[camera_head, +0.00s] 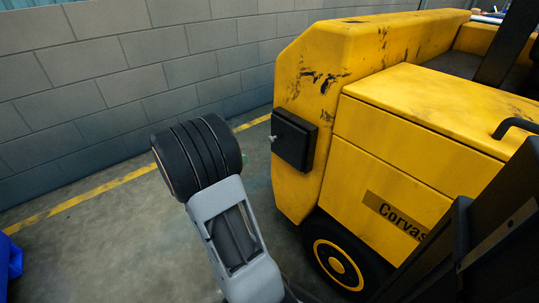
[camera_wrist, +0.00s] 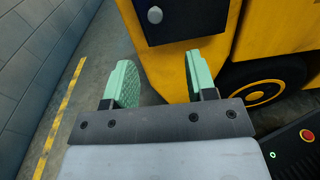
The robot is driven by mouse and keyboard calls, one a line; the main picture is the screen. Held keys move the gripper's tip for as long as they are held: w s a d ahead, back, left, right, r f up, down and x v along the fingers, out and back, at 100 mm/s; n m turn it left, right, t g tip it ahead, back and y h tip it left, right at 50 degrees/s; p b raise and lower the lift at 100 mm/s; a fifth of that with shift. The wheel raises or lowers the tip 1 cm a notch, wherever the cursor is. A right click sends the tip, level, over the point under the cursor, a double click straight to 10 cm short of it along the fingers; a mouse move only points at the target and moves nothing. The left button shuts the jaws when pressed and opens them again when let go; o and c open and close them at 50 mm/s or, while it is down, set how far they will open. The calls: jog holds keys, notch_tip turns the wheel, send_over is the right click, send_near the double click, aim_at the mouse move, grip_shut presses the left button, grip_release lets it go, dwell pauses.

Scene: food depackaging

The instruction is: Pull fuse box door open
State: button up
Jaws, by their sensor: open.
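The fuse box (camera_head: 293,139) is a black box on the rear face of a yellow forklift (camera_head: 392,142). Its door looks closed and has a small grey knob (camera_head: 273,138) on it. In the wrist view the black fuse box door (camera_wrist: 188,20) is at the top, with the round grey knob (camera_wrist: 155,15) near its left side. My gripper (camera_wrist: 158,72) shows two green fingers spread apart, with nothing between them. The fingers are below the knob in that view and apart from the door.
A grey block wall (camera_head: 110,75) runs along the left and back. A yellow line (camera_head: 95,193) crosses the concrete floor, which is clear between wall and forklift. The forklift's black wheel (camera_head: 338,254) is below the box. A blue object (camera_head: 10,258) stands at the left edge.

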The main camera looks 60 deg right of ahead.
aim_at(269, 140)
jog(key=shift+n+h, duration=0.4)
jog(key=b+x, duration=0.1)
jog(key=x, duration=0.3)
jog(key=f+b+x, duration=0.1)
jog(key=b+x, duration=0.1)
jog(key=x, duration=0.3)
jog(key=b+x, duration=0.1)
jog(key=x, duration=0.4)
jog(key=shift+w+d+f, duration=0.15)
jog(key=shift+w+d, duration=0.05)
jog(key=shift+d, duration=0.05)
grip_shut()
